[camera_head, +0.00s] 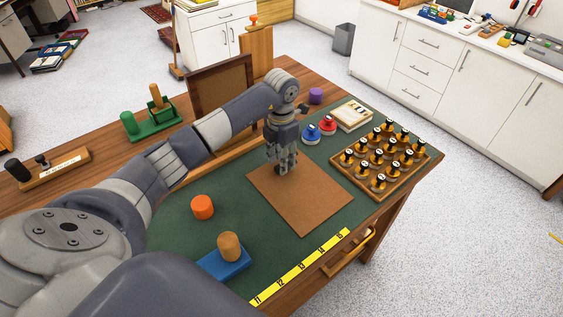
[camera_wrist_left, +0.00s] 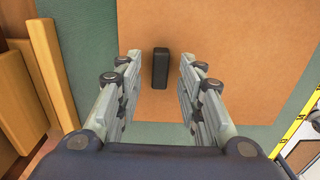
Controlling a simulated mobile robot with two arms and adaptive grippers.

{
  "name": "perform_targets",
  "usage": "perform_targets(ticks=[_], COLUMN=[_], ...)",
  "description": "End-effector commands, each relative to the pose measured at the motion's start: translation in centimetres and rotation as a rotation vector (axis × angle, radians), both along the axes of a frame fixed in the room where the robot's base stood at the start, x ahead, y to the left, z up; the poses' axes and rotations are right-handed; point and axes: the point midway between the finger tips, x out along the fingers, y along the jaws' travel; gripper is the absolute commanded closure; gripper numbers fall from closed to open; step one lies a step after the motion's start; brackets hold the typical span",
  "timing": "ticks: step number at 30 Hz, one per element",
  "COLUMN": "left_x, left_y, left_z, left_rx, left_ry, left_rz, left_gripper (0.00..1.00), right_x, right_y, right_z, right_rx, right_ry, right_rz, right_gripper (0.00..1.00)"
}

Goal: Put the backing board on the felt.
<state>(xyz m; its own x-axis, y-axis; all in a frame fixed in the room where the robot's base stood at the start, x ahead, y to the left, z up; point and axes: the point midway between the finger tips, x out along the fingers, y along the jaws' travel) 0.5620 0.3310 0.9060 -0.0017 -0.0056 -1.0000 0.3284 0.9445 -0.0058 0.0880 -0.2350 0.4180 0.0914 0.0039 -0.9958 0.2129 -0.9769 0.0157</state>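The backing board (camera_head: 310,200) is a flat brown sheet lying on the green felt (camera_head: 180,235). It also fills much of the left wrist view (camera_wrist_left: 240,60), with felt (camera_wrist_left: 85,40) showing beside it. A small black block (camera_wrist_left: 160,68), like a grip, stands on the board near one edge. My left gripper (camera_head: 282,172) is over the board's far-left part, pointing down. In the left wrist view its fingers (camera_wrist_left: 158,85) are spread, with the black block between them and a gap on each side. My right gripper is not in view.
A wooden tray (camera_head: 368,187) of several black-and-yellow pieces stands right of the board. Red and blue round items (camera_head: 320,129) are behind it. A brown frame (camera_head: 218,85) stands behind my arm.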

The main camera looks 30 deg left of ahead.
Motion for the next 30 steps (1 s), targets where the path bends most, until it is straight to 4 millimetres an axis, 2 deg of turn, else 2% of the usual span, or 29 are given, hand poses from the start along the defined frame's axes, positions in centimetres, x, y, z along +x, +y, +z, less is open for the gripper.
perform_targets(ticks=[9, 15, 20, 30], left_x=[0.1, 0.1, 0.0, 0.0], left_y=[0.1, 0.1, 0.0, 0.0], left_z=[6.6, 9.6, 10.5, 10.6], left_rx=[0.002, 0.001, 0.001, 0.0], left_ry=[-0.005, -0.001, 0.001, 0.001], left_rz=[-0.001, -0.001, 0.0, -0.001], left_gripper=[0.65, 0.65, 0.65, 0.65], right_x=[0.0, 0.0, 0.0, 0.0], right_y=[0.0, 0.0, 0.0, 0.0], right_z=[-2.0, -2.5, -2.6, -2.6], right_rx=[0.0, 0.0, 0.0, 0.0], right_ry=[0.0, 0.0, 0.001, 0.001], right_rz=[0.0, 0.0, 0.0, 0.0], right_gripper=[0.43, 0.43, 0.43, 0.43])
